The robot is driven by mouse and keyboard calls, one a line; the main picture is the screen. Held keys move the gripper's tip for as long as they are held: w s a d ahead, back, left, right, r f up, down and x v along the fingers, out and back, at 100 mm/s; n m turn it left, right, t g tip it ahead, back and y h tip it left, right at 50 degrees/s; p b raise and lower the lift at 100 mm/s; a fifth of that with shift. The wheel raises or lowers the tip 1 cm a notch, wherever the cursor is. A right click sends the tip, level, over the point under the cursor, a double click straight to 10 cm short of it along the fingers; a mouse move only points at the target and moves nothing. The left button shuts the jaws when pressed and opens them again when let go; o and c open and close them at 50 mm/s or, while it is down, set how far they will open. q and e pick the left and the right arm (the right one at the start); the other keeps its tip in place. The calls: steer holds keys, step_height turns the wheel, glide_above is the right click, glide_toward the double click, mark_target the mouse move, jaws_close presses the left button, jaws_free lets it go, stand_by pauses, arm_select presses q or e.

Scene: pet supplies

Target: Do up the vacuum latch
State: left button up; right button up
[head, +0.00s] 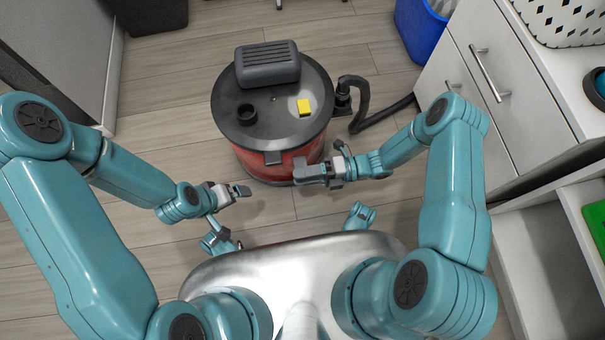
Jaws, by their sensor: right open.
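The vacuum (273,98) stands on the floor ahead of me, with a red drum and a dark grey lid. A small dark grey latch (273,158) shows on its front, at the lid's rim facing me. Whether the latch is fastened is too small to tell. My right gripper (306,173) is open, close to the drum's front, just right of and a little below the latch. Whether it touches the drum cannot be told. My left gripper (242,191) is in front of the vacuum, to the lower left of the latch; its jaw opening is unclear.
A black hose (361,105) runs from the vacuum's right side toward the white cabinet (480,85). A blue bin (420,30) stands behind. A grey unit (65,45) stands at left. The floor left of the vacuum is clear.

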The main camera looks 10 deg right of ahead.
steer(key=shift+a, duration=0.3)
jaws_close()
steer(key=shift+r+m, duration=0.15)
steer(key=shift+m, duration=0.15)
steer(key=r+m, duration=0.1)
steer(key=m, duration=0.2)
steer(key=shift+r+m, duration=0.3)
steer(key=shift+r, duration=0.1)
steer(key=shift+w+r+m, duration=0.1)
steer(key=shift+r+m, duration=0.25)
steer(key=shift+m, duration=0.35)
steer(key=shift+w+r+m, duration=0.1)
steer(key=shift+r+m, duration=0.2)
steer(key=shift+m, duration=0.4)
steer(key=shift+d, duration=0.1)
